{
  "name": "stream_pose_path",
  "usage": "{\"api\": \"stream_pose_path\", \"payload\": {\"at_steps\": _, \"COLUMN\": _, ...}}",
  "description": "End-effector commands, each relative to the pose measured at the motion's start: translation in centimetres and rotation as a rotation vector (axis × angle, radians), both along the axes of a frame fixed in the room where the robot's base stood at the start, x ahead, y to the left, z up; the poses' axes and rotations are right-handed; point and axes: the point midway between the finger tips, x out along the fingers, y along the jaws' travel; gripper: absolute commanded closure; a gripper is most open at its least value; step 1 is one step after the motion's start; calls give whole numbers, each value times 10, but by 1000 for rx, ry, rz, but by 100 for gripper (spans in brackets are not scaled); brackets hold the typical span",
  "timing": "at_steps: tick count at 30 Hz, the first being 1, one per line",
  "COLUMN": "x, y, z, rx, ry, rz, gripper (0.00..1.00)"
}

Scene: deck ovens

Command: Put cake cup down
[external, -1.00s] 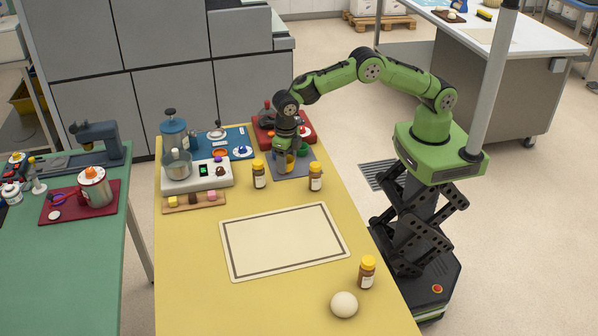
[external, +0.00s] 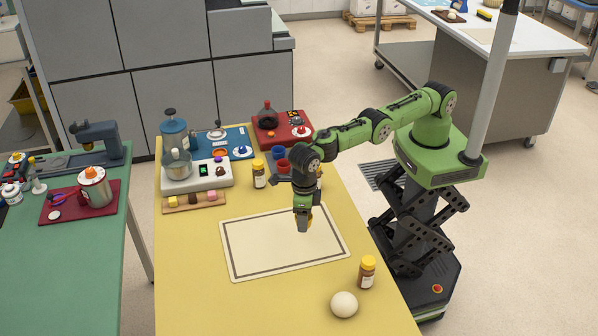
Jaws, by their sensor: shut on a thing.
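My gripper (external: 303,227) points down above the right part of the cream mat with a dark border (external: 240,268). It is shut on a small yellow-orange cake cup (external: 309,217), mostly hidden by the fingers. I cannot tell whether the cup touches the mat. The rest of the cream mat is bare. Behind my gripper, a blue cup (external: 278,153) and a red cup (external: 282,168) stand on a grey mat, partly hidden by my arm.
A yellow-capped bottle (external: 259,174) stands left of the grey mat; another is mostly hidden behind my gripper. A third bottle (external: 366,272) and a pale ball (external: 344,304) stand at the front right.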

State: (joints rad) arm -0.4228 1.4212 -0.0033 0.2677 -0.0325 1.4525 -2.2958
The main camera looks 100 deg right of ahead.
Motion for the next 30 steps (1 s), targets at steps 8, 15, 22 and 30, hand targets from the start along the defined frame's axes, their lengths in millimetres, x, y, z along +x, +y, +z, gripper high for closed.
{"api": "stream_pose_path", "payload": {"at_steps": 8, "x": 0, "y": 0, "z": -33, "rx": 1, "ry": -1, "rz": -1, "gripper": 74}}
{"api": "stream_pose_path", "payload": {"at_steps": 15, "x": 0, "y": 0, "z": -55, "rx": 0, "ry": -1, "rz": -1, "gripper": 74}}
{"api": "stream_pose_path", "payload": {"at_steps": 22, "x": 0, "y": -1, "z": -53, "rx": 0, "ry": -1, "rz": -1, "gripper": 74}}
{"api": "stream_pose_path", "payload": {"at_steps": 30, "x": 0, "y": -1, "z": -54, "rx": 0, "ry": -1, "rz": -1, "gripper": 20}}
